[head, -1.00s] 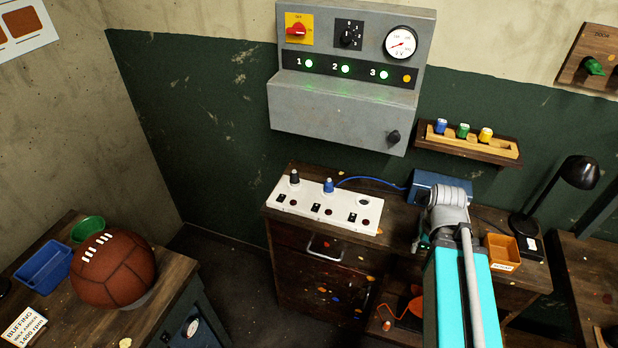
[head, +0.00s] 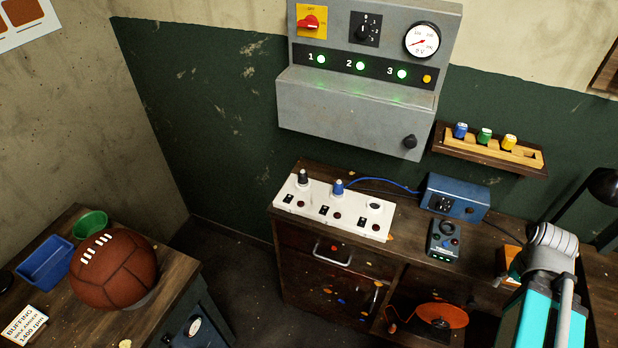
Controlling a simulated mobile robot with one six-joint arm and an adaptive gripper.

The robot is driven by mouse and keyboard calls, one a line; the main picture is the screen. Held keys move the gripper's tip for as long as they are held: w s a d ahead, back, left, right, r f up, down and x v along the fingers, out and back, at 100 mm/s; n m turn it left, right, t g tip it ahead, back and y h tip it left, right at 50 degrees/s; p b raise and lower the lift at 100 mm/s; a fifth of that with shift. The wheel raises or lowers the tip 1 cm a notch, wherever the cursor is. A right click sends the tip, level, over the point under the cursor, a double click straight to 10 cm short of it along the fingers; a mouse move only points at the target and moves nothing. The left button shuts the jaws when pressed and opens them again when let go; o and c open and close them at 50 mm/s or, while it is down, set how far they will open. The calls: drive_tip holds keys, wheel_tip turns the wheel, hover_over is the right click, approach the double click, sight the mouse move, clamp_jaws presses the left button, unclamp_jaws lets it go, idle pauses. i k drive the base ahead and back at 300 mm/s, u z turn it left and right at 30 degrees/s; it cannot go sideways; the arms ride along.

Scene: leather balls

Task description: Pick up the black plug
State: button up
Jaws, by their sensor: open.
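The black plug (head: 303,178) stands upright in the left part of the white socket strip (head: 368,224) on the dark wooden cabinet. The blue plug (head: 338,188) stands in the strip's middle part, with a blue cable running to the blue box. The strip's right socket has no plug. My gripper (head: 501,281) is at the lower right, well to the right of the black plug and apart from it. Only a small edge of it shows past my arm; its fingertips are mostly hidden. Nothing is seen held in it.
The blue box (head: 455,197) and a small dark device with a knob (head: 444,240) stand right of the strip. An orange tray (head: 513,262) is partly behind my arm. A grey wall panel (head: 345,115) hangs above. A black lamp (head: 603,186) stands far right. A ball (head: 113,270) lies on the left table.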

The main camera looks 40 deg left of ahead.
sight(303, 180)
drive_tip(key=k, duration=1.05)
drive_tip(key=u, duration=1.6)
drive_tip(key=i, duration=0.85)
drive_tip(key=u, duration=0.05)
